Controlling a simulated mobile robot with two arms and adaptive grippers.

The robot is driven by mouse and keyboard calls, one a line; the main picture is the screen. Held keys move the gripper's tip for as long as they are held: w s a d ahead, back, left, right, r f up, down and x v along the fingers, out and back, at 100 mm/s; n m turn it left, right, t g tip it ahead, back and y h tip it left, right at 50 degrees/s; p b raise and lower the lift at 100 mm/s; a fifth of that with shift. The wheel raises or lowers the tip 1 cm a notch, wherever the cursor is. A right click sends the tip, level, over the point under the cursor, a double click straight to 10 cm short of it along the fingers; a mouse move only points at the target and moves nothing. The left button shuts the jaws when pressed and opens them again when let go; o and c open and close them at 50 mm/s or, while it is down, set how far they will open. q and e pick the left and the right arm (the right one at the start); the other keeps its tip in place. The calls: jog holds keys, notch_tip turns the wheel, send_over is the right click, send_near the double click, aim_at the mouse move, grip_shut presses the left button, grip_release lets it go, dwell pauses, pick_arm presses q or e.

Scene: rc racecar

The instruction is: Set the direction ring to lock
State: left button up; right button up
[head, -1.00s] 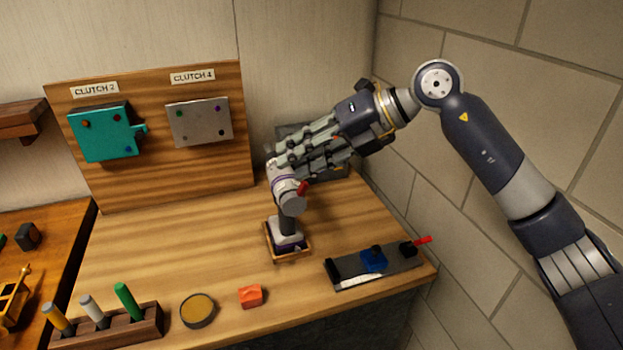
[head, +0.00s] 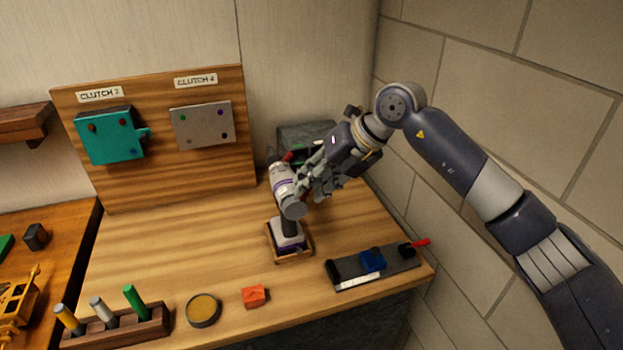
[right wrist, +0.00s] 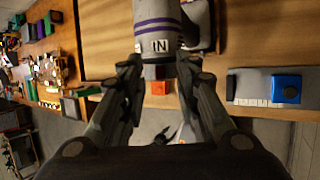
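A white and grey power driver (head: 287,187) with purple bands stands upright in a small wooden holder (head: 273,258) on the bench. In the right wrist view, its pale body with purple stripes and a white "IN" marking (right wrist: 160,46) faces the camera. I cannot tell whether that marking is on the direction ring itself, and no lock marking is readable. My right gripper (head: 305,185) is at the right side of the driver. In the right wrist view, its fingers (right wrist: 160,68) are spread apart near the lower edge of the marked part. Contact is unclear. My left gripper is out of view.
A dark tray with a blue block (head: 373,261) lies at the front right. An orange block (head: 254,296), a round tin (head: 203,310) and a wooden rack (head: 150,328) line the front edge. A grey box (head: 300,134) stands behind the gripper. The bench left of the driver is clear.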

aim_at(293, 196)
jog(key=shift+w+a+f, duration=0.1)
jog(key=shift+a+f, duration=0.15)
jog(key=shift+f, duration=0.1)
grip_shut()
jog(key=shift+a+r, duration=0.1)
jog(key=shift+s+a+r+h, duration=0.2)
jog(key=shift+a+h, duration=0.2)
jog(key=shift+h, duration=0.5)
jog(key=shift+s+a+r+n+t+h+b, duration=0.1)
jog(key=shift+s+a+n+t+h+b, duration=0.15)
jog(key=shift+a+t+h+b, duration=0.45)
jog(key=shift+s+a+r+n+t+h+b, duration=0.15)
jog(key=shift+a+n+h+b, duration=0.4)
jog(key=shift+h, duration=0.65)
jog(key=shift+d, duration=0.15)
